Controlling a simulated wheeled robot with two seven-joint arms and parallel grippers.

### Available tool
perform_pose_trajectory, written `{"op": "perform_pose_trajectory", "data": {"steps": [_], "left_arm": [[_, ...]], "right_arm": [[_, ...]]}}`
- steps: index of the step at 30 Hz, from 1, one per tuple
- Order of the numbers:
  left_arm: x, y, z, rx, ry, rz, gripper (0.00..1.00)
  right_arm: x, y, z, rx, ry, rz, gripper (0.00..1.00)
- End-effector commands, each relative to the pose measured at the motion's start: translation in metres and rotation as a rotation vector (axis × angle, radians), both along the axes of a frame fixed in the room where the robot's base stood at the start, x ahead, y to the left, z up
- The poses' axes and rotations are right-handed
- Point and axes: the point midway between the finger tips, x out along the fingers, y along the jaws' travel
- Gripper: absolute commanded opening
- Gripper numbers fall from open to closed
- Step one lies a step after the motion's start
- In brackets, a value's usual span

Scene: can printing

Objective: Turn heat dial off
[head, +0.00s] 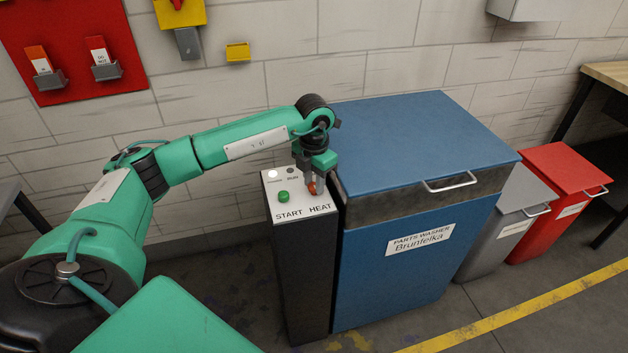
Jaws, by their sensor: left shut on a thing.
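The heat dial (312,188) is a small red-orange knob above the word HEAT on the light top panel of a dark control post (299,270). My left gripper (314,186) reaches down over it from above, its fingers shut around the dial. The fingers hide most of the dial, so its turned position cannot be told. A green START button (283,196) sits to the left of the dial on the same panel. A white round light (273,174) shows near the panel's back edge. My right gripper is not in view.
A blue parts washer (400,262) with a closed lid stands right against the post. A grey bin (493,235) and a red bin (555,212) stand farther right. A brick wall (400,40) is behind. A yellow line (520,312) crosses the open floor.

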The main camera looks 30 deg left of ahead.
Motion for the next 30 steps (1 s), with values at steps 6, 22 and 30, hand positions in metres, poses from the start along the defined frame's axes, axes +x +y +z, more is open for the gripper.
{"op": "perform_pose_trajectory", "data": {"steps": [6, 22, 30], "left_arm": [[0.001, 0.001, 0.001, 0.000, -0.004, 0.001, 0.51], [0.002, 0.000, 0.040, -0.001, -0.007, -0.001, 0.51], [0.002, 0.000, 0.101, -0.001, -0.007, 0.001, 0.51]], "right_arm": [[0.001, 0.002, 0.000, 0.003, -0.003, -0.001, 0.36], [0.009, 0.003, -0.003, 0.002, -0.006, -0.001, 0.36], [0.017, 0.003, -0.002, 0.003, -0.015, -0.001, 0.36]]}}
